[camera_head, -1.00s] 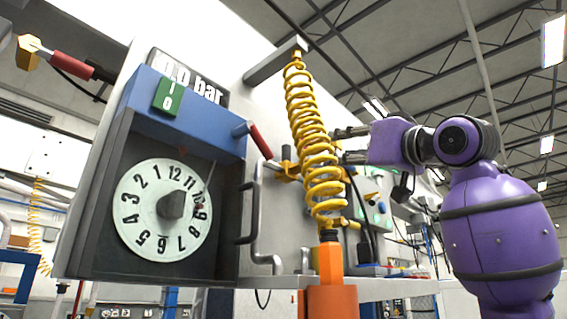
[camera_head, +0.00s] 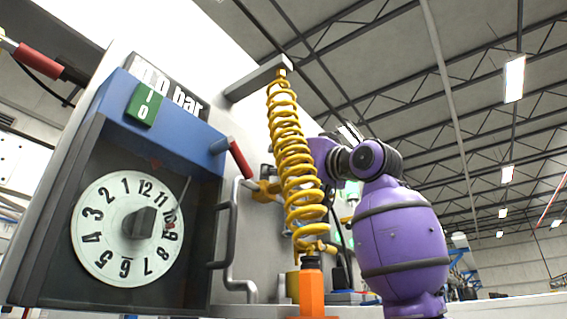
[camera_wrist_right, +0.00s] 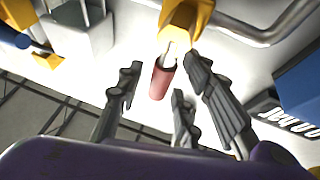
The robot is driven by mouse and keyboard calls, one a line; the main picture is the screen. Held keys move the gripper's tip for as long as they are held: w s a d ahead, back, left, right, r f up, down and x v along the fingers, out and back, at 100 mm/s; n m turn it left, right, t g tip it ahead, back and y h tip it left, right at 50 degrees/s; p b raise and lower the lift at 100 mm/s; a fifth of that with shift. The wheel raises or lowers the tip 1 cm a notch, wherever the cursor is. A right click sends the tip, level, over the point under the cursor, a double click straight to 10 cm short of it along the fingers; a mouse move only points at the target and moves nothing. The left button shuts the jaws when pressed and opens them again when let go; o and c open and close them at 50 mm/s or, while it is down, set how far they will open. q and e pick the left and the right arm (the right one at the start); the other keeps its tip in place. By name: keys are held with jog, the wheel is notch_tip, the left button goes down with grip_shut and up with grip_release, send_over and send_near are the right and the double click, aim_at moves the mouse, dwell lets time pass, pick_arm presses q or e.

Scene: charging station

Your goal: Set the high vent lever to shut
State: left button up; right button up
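A lever with a red grip (camera_head: 240,158) slants up-left from a yellow valve body (camera_head: 265,190) on the pale panel, partly behind a yellow coil. In the right wrist view a red grip (camera_wrist_right: 160,82) on a metal stem points down from a yellow fitting (camera_wrist_right: 186,18). I cannot tell from any label which lever is the high vent. My right gripper (camera_head: 322,160) is behind the coil in the head view, fingertips hidden. In the wrist view its fingers (camera_wrist_right: 163,72) are spread, with the red grip between them; no contact is clear. My left gripper is not in view.
The yellow coiled hose (camera_head: 295,160) hangs in front of the right gripper, above an orange fitting (camera_head: 311,290). A blue-topped box with a numbered dial (camera_head: 127,228) stands at left. Another red grip (camera_head: 38,56) shows at upper left. A metal pipe (camera_wrist_right: 250,32) runs beside the yellow fitting.

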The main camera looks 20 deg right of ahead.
jog(key=shift+c, duration=0.9)
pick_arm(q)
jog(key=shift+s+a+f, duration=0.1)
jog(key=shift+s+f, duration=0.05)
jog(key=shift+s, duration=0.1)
pick_arm(e)
grip_shut()
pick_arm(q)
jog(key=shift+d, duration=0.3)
pick_arm(e)
jog(key=shift+a, duration=0.1)
